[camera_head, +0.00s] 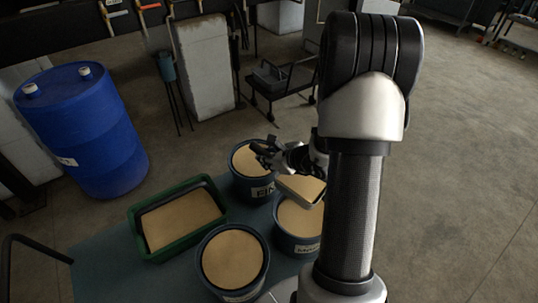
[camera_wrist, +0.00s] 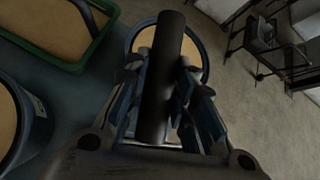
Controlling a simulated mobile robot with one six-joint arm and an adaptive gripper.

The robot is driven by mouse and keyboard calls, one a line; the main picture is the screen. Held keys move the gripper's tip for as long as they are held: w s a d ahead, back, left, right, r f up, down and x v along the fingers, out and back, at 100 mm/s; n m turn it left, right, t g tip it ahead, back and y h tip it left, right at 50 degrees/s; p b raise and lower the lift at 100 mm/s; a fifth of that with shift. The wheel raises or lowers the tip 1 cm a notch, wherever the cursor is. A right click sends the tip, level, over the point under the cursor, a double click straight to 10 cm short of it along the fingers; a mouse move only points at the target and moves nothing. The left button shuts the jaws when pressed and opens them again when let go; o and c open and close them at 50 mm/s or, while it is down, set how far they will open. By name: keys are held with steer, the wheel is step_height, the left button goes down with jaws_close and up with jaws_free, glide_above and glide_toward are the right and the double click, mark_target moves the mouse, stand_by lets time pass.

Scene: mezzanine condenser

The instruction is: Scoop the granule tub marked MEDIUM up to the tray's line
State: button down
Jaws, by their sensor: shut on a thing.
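My gripper (camera_head: 270,152) is shut on the dark handle (camera_wrist: 163,85) of a scoop. The scoop's pan (camera_head: 302,188) shows tan granules and is above the right tub (camera_head: 297,246); the gap between them is unclear. A blue tub (camera_head: 252,188) at the back has a label starting "FIN", the rest hidden. A third blue tub (camera_head: 234,294) stands in front. The labels of the right and front tubs are too small to read. All three hold tan granules. The green tray (camera_head: 158,256) at left holds a tan layer; I cannot make out its line.
The tubs and tray stand close together on a blue-grey table (camera_head: 98,262). A blue drum (camera_head: 85,135) stands on the floor at back left. A dark cart (camera_head: 285,85) stands behind the table. The floor at right is clear.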

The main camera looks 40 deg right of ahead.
steer(key=shift+w+r+p, duration=0.1)
steer(key=shift+r+p, duration=0.25)
steer(key=shift+p, duration=0.2)
steer(key=shift+w+r+g+p, duration=0.15)
steer(key=shift+r+g+p, duration=0.15)
steer(key=shift+p, duration=0.45)
steer(key=shift+a+p, duration=0.1)
steer(key=shift+p, duration=0.4)
